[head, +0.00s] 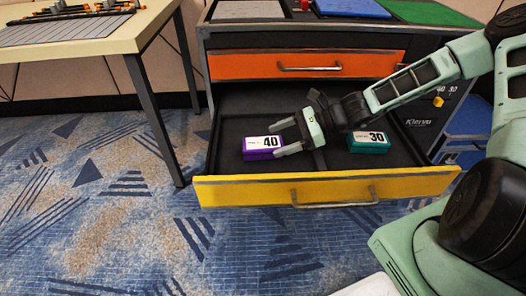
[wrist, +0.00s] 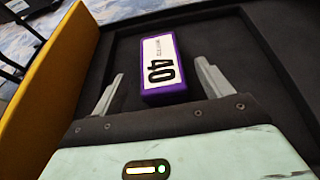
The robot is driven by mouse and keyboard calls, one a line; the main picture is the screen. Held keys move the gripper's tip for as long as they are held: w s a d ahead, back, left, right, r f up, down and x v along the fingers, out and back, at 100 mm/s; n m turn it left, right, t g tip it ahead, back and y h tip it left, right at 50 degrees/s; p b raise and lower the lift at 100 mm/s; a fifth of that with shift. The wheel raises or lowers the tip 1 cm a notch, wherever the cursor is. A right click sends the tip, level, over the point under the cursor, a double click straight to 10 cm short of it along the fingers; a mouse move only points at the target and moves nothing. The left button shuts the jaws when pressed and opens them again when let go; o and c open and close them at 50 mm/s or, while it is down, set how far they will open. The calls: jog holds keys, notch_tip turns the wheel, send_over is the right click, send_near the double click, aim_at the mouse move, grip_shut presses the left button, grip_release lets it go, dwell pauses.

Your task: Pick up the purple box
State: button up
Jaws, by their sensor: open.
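The purple box (head: 263,153) has a white label reading 40 and lies in the left part of the open yellow-fronted drawer (head: 240,192). In the wrist view the purple box (wrist: 165,65) lies just beyond and between the lines of my two fingers. My gripper (head: 277,141) is inside the drawer, to the right of the box, with its fingers pointing left toward it. In the wrist view my gripper (wrist: 160,88) is open and empty, its fingers spread wider than the box. I see no finger touching the box.
A teal box (head: 368,142) labelled 30 lies in the same drawer, right of my gripper. A shut orange drawer (head: 308,65) is above. A table (head: 95,45) stands at left. The drawer's dark floor is otherwise clear, and its yellow front wall (wrist: 40,85) shows in the wrist view.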

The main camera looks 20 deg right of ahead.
aim_at(269, 142)
jog(key=b+x, duration=0.2)
jog(key=x, duration=0.2)
jog(key=shift+f+b, duration=0.2)
jog(key=shift+b, duration=0.1)
jog(key=shift+w+a+f, duration=0.1)
jog(key=shift+w+a, duration=0.05)
jog(key=shift+a, duration=0.45)
jog(key=c, duration=1.2)
